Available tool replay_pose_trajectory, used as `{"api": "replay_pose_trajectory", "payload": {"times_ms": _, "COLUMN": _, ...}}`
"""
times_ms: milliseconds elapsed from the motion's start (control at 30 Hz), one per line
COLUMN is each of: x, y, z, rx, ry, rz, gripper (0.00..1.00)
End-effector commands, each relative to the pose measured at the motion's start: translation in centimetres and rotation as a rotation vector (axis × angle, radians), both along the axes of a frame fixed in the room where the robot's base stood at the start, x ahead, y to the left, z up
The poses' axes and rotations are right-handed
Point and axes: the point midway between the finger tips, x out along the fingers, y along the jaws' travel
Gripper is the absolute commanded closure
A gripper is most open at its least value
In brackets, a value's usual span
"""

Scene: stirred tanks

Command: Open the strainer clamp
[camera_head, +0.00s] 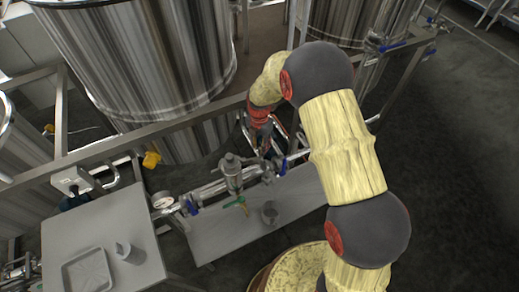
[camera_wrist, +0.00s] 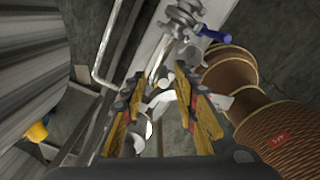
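A metal strainer-like fitting (camera_head: 232,172) stands upright in the pipe run above a grey tray, in the head view. Its clamp is too small to make out clearly. My gripper (camera_head: 262,138) is up and right of this fitting, by the tank frame. In the wrist view my gripper (camera_wrist: 155,88) has its two fingers spread apart. Bright curved metal (camera_wrist: 160,98) shows between and beyond the fingers; I cannot tell if it is the clamp or whether anything touches it. A metal fitting with a blue handle (camera_wrist: 212,34) lies beyond the fingertips.
A large steel tank (camera_head: 150,60) stands behind the frame rail (camera_head: 190,118). A gauge (camera_head: 163,200), a green handle (camera_head: 238,202) and a blue handle (camera_head: 283,167) are near the fitting. A grey table (camera_head: 135,215) is at left. The dark floor at right is clear.

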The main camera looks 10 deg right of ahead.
Motion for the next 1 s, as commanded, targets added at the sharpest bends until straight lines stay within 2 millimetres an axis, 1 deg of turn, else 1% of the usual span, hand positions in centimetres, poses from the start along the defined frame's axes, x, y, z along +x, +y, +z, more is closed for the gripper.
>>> {"api": "replay_pose_trajectory", "payload": {"times_ms": 33, "x": 0.1, "y": 0.0, "z": 1.3, "rx": 0.000, "ry": -0.004, "rz": 0.000, "gripper": 0.71}}
{"api": "replay_pose_trajectory", "payload": {"times_ms": 200, "x": 0.1, "y": 0.0, "z": 4.7, "rx": 0.000, "ry": -0.004, "rz": -0.001, "gripper": 0.71}}
{"api": "replay_pose_trajectory", "payload": {"times_ms": 300, "x": 0.1, "y": -0.1, "z": 6.4, "rx": 0.001, "ry": -0.004, "rz": -0.001, "gripper": 0.71}}
{"api": "replay_pose_trajectory", "payload": {"times_ms": 400, "x": 0.1, "y": -0.1, "z": 7.6, "rx": 0.000, "ry": -0.003, "rz": -0.001, "gripper": 0.71}}
{"api": "replay_pose_trajectory", "payload": {"times_ms": 500, "x": 0.1, "y": -0.1, "z": 8.4, "rx": -0.001, "ry": -0.001, "rz": -0.001, "gripper": 0.71}}
{"api": "replay_pose_trajectory", "payload": {"times_ms": 600, "x": 0.0, "y": -0.1, "z": 8.7, "rx": 0.000, "ry": 0.000, "rz": -0.001, "gripper": 0.71}}
{"api": "replay_pose_trajectory", "payload": {"times_ms": 1000, "x": 0.0, "y": -0.1, "z": 8.7, "rx": 0.000, "ry": 0.000, "rz": -0.001, "gripper": 0.71}}
